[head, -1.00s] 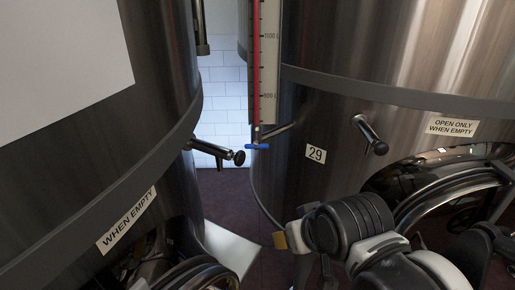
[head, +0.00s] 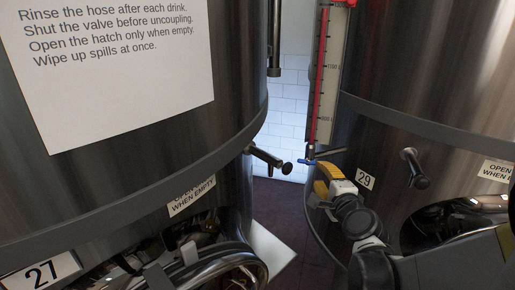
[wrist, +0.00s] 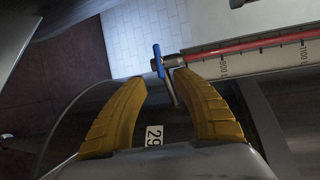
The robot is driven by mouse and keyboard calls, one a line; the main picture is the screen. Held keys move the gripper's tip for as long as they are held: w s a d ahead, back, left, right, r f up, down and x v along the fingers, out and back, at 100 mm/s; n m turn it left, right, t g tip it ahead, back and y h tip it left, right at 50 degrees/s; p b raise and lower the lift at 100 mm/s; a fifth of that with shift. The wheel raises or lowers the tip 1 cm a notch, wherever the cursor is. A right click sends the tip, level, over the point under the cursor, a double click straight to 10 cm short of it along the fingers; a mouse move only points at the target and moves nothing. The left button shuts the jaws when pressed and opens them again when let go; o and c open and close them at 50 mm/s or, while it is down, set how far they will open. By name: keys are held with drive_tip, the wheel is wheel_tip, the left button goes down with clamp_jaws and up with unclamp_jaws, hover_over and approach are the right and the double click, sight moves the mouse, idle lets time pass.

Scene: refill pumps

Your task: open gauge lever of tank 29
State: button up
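The blue gauge lever (head: 308,161) is at the foot of the red gauge tube (head: 321,80). It lies crosswise to the tube, and in the wrist view it shows (wrist: 158,61) just beyond my fingertips. My gripper (head: 322,183) is close below the lever in the head view. In the wrist view its yellow fingers (wrist: 160,79) are apart with nothing held between them. I cannot tell whether the right finger touches the metal fitting.
Tank 27 (head: 120,170) fills the left, with a white notice (head: 110,65) and an outlet pipe (head: 266,158) jutting into the gap. Another outlet (head: 412,165) juts from tank 29. A narrow gap with white wall tiles (head: 290,110) lies between the tanks.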

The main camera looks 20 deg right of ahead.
sight(311, 163)
drive_tip(key=b+x, duration=0.2)
drive_tip(key=x, duration=0.7)
drive_tip(key=shift+w+f, duration=0.15)
drive_tip(key=shift+w, duration=0.25)
drive_tip(key=shift+c, duration=0.5)
clamp_jaws()
